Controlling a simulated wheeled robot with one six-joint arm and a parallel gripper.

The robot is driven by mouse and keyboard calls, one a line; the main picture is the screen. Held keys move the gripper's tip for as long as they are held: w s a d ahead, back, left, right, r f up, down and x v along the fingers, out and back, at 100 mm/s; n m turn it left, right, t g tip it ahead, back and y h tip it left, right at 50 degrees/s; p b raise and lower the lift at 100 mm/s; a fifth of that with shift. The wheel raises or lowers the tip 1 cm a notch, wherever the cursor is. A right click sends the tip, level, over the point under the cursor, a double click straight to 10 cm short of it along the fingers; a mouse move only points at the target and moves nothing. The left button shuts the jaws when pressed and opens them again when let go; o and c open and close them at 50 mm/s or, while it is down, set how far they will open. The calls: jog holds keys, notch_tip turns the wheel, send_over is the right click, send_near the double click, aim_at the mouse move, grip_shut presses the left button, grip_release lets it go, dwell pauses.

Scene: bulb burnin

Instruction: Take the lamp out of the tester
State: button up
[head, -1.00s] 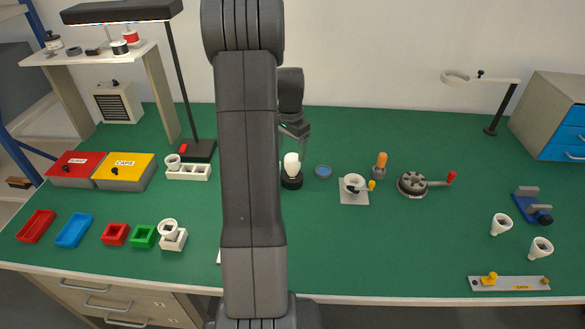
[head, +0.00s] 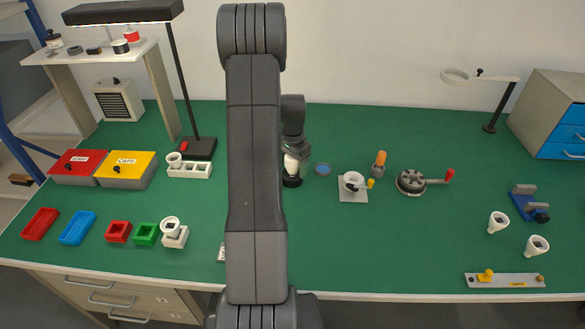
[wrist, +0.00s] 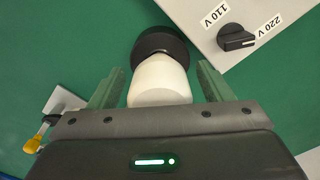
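The white lamp (head: 291,165) stands upright in a round black socket (head: 292,182) near the middle of the bench. In the wrist view the white lamp (wrist: 160,82) lies between my gripper's two green fingers (wrist: 157,82), with the black socket (wrist: 158,43) beyond it. My gripper (head: 295,150) is open around the lamp, and a gap shows on both sides. A pale panel (wrist: 235,25) with a black knob marked 110 V and 220 V is beside the socket in the wrist view. My arm hides this area in the head view.
A black desk lamp (head: 175,80) rises at the left.

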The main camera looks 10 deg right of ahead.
jog(key=c, duration=1.1)
notch_tip(320, 180, up, 10)
jog(key=shift+b, duration=0.6)
jog(key=shift+r+p, duration=1.55)
jog(key=shift+r, duration=0.75)
